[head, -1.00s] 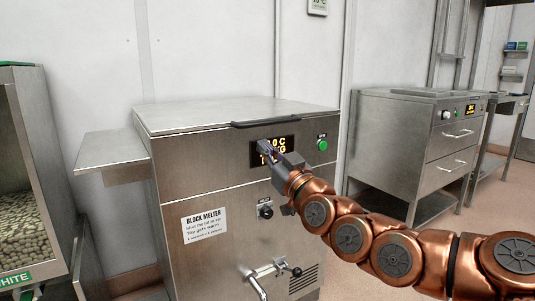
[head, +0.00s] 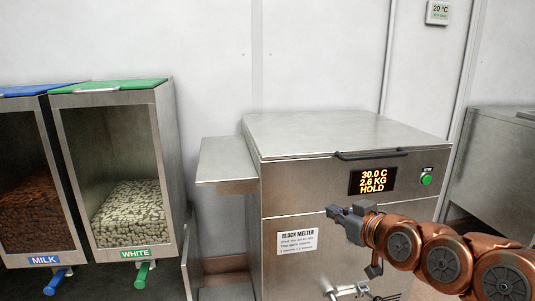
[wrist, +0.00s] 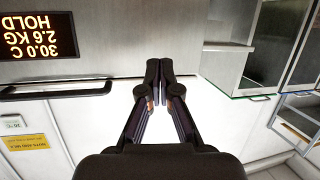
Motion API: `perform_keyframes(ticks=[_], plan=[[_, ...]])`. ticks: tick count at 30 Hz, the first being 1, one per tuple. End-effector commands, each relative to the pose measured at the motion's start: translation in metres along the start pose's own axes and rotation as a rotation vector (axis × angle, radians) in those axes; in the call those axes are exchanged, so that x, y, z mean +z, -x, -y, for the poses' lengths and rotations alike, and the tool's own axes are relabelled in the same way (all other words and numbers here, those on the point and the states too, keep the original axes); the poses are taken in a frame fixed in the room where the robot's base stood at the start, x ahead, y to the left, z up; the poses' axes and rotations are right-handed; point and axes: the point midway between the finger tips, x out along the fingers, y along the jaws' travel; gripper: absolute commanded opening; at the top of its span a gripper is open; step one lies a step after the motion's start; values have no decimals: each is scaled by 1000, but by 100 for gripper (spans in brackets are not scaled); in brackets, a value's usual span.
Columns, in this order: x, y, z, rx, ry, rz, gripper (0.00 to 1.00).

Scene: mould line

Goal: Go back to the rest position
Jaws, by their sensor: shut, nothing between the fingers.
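My gripper (head: 347,212) is in front of the steel block melter (head: 285,203), below its display. Its fingers point left in the head view and hold nothing. In the wrist view the fingertips of my gripper (wrist: 159,62) are together. The melter's lid (head: 345,133) is down. Its display (head: 372,181) reads 30.0 C, 2.6 KG, HOLD, and it also shows upside down in the wrist view (wrist: 38,36). A green button (head: 426,179) sits right of the display. My arm hides part of the melter's lower right front.
A steel side shelf (head: 228,160) juts from the melter's left. Further left stand the milk bin (head: 42,260) with brown pieces and the white bin (head: 167,150) with pale pieces. Another steel cabinet (head: 497,165) stands at the right. A 20 °C wall display (head: 439,12) hangs above.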

Motion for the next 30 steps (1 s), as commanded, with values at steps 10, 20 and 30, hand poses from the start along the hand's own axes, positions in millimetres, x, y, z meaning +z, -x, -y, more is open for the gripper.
perform_keyframes(ticks=[10,20,30], plan=[[9,57,37,-53,-52,421,0],[12,144,59,-27,-140,799,0],[-14,254,77,62,-267,1149,0]])
